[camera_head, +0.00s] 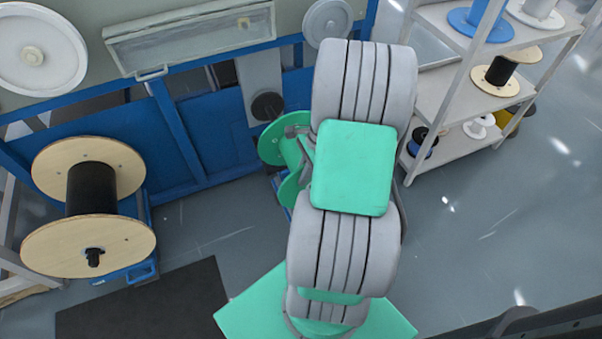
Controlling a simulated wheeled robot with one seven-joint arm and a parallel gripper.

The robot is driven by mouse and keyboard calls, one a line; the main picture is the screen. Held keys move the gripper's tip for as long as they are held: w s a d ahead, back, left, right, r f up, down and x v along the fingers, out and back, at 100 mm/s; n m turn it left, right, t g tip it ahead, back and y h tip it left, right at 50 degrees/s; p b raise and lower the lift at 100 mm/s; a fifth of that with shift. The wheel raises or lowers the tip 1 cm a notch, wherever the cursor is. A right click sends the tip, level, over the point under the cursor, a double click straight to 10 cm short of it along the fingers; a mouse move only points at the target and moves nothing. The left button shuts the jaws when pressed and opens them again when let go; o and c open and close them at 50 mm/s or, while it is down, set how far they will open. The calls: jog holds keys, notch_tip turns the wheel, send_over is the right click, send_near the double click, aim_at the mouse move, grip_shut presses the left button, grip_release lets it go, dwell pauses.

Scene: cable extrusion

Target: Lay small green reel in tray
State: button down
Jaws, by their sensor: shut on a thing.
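The small green reel (272,146) is near the middle of the head view, left of my arm, in front of the blue machine frame. Its two round flanges show, one above the other, and its right side is hidden by my arm. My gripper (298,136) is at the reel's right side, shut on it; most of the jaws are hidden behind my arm. I cannot make out the tray for certain; a small blue edge shows just below the reel. I cannot tell whether the reel touches anything underneath.
A large wooden reel with black cable (92,188) stands at the left. A blue machine frame (228,158) runs along the back. A shelf rack (452,88) with several reels stands at the right. A dark mat (150,306) lies at the front left. The right floor is clear.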

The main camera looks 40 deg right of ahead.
jog(key=shift+f+b, duration=2.8)
jog(key=shift+b, duration=0.05)
jog(key=shift+f+b, duration=0.5)
jog(key=shift+f, duration=1.15)
jog(key=c, duration=1.5)
grip_release()
jog(key=shift+o, duration=0.2)
